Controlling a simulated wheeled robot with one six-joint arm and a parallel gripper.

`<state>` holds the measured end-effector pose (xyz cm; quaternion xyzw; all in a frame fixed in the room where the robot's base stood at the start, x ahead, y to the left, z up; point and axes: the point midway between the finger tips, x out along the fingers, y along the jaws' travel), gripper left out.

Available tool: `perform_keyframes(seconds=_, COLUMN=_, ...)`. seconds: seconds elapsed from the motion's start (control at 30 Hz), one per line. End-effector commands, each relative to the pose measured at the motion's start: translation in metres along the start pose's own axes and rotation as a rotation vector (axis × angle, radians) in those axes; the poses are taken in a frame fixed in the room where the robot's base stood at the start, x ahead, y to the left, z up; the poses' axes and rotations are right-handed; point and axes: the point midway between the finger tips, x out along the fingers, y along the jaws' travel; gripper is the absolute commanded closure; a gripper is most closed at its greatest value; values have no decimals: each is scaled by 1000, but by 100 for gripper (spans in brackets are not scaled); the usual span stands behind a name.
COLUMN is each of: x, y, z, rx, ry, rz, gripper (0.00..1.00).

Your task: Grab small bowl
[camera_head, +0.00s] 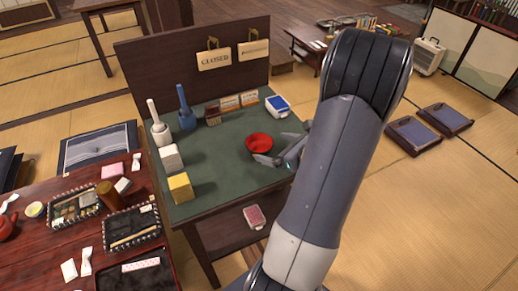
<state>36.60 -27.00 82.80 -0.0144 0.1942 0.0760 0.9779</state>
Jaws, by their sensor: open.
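The small bowl (259,140) is red and round. It stands upright on the dark green top of a small wooden table (225,178), right of the middle. My gripper (273,146) is at the bowl's right side, with its jaws open. One finger reaches in front of the bowl's lower right edge; the other finger is to the right, near the arm. I cannot tell whether a finger touches the bowl. My arm hides the table's right part.
Blue and white pestle-like items (186,115), a white block (171,158) and a yellow block (180,187) stand on the table's left side. A blue-and-white box (277,106) is behind the bowl. A dark back panel (160,75) borders the table. Green surface left of the bowl is clear.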

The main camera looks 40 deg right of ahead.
Motion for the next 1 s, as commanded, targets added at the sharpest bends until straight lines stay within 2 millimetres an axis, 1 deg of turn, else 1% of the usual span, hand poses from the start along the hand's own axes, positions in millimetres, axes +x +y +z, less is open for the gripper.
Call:
perform_keyframes(seconds=0.03, x=7, y=1, z=0, rx=-1, ry=0, rz=4, gripper=0)
perform_keyframes(seconds=0.27, x=20, y=1, z=1, rx=-2, ry=1, rz=2, gripper=0)
perform_keyframes(seconds=0.47, x=46, y=4, z=6, rx=-3, ry=1, rz=5, gripper=0)
perform_keyframes(seconds=0.6, x=63, y=4, z=5, rx=-2, ry=1, rz=5, gripper=0)
perform_keyframes(seconds=0.7, x=67, y=4, z=6, rx=-2, ry=1, rz=2, gripper=0)
perform_keyframes(seconds=0.9, x=67, y=4, z=6, rx=-2, ry=1, rz=1, gripper=0)
perform_keyframes(seconds=1.0, x=67, y=4, z=6, rx=-2, ry=1, rz=1, gripper=7)
